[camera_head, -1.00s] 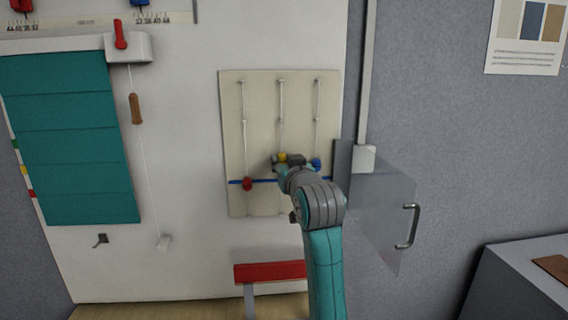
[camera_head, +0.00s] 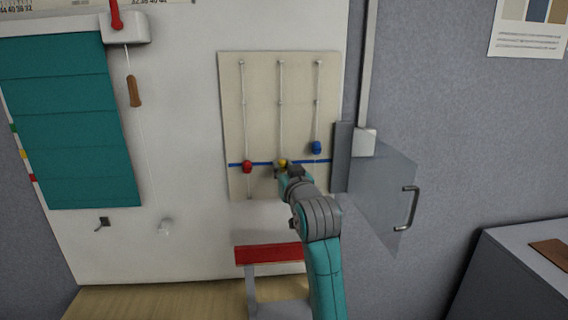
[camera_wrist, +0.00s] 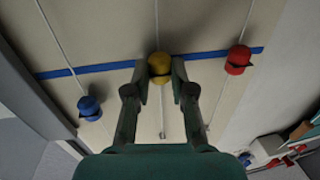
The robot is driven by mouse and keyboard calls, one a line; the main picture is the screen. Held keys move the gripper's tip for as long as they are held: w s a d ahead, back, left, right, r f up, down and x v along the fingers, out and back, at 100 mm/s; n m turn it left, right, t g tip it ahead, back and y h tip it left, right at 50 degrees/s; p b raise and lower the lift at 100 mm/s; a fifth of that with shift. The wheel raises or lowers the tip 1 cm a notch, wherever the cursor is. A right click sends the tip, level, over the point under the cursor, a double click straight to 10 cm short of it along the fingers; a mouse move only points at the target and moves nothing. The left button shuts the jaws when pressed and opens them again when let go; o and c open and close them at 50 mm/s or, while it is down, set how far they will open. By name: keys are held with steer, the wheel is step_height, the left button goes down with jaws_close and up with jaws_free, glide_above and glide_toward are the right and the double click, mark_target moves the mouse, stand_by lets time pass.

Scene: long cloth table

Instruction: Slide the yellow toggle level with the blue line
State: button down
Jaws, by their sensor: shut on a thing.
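The yellow toggle (camera_head: 283,163) is on the middle cord of a cream board (camera_head: 262,120). It lies on the blue line (camera_head: 262,164), about level with it in both views. In the wrist view my gripper (camera_wrist: 160,72) is shut on the yellow toggle (camera_wrist: 160,64), one finger on each side. The blue line (camera_wrist: 105,68) passes behind it there. In the head view my gripper (camera_head: 289,171) partly hides the toggle. The red toggle (camera_head: 247,167) on the left cord is at the line. The blue toggle (camera_head: 316,148) on the right cord sits above the line.
A clear panel with a handle (camera_head: 407,208) stands out at the right of the board. A red-topped stand (camera_head: 268,254) is below the board. A teal blind (camera_head: 70,125) and a cord with a brown grip (camera_head: 134,91) are at the left.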

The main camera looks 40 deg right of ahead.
steer(key=c, duration=1)
jaws_free()
steer(key=shift+o, duration=0.2)
steer(key=v, duration=1.2)
